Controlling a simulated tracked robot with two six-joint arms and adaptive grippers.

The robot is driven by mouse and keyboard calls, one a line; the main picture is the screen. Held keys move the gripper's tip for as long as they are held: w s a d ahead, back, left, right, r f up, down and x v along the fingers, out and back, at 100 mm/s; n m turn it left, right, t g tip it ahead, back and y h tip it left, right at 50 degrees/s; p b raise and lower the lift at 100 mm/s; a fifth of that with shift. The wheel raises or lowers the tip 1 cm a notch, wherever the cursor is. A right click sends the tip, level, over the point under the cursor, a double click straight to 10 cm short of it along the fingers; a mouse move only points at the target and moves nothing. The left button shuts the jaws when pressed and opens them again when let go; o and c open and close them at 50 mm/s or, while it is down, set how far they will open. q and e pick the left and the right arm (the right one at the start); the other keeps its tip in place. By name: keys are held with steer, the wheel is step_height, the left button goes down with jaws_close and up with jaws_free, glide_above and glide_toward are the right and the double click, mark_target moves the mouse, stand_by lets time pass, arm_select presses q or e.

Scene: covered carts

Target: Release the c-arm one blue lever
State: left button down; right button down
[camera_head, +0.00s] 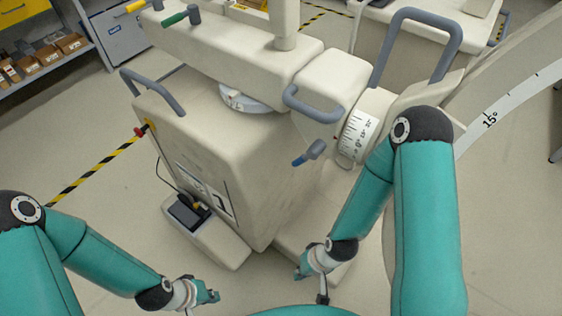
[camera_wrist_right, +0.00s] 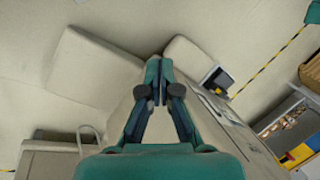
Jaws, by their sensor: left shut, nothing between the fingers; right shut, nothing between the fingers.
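The blue lever (camera_head: 309,153) sticks out from the C-arm machine (camera_head: 215,150), below a grey loop handle and left of the white angle scale (camera_head: 358,137). It has a grey knuckle and a blue tip pointing down-left. My right gripper (camera_head: 302,268) is shut and empty, well below the lever, low in front of the machine. In the right wrist view my right gripper (camera_wrist_right: 157,95) shows its fingertips together over the pale machine base. My left gripper (camera_head: 213,297) is shut and empty at the lower left, apart from the machine. The lever cannot be made out in the right wrist view.
A green lever (camera_head: 175,19) and a yellow lever (camera_head: 130,8) sit on the machine's top arm. A large curved arc (camera_head: 510,100) rises at the right. A black-and-yellow barrier strip (camera_head: 95,175) runs left. Shelves with boxes (camera_head: 45,60) stand at the far left.

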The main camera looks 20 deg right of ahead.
steer(key=w+a+n+t+h+b, duration=0.2)
steer(key=w+n+t+h+b, duration=0.3)
steer(key=w+t+b, duration=0.9)
steer(key=w+r+n+t+h+b, duration=0.2)
steer(key=r+h+b, duration=0.2)
steer(key=r+b, duration=0.2)
steer(key=w+r+n+t+h+b, duration=0.2)
steer(key=r+b, duration=0.4)
steer(key=r, duration=0.4)
steer(key=shift+a+r+n+h, duration=0.4)
steer(key=shift+a+h, duration=0.05)
steer(key=shift+h, duration=0.45)
steer(key=shift+w, duration=0.2)
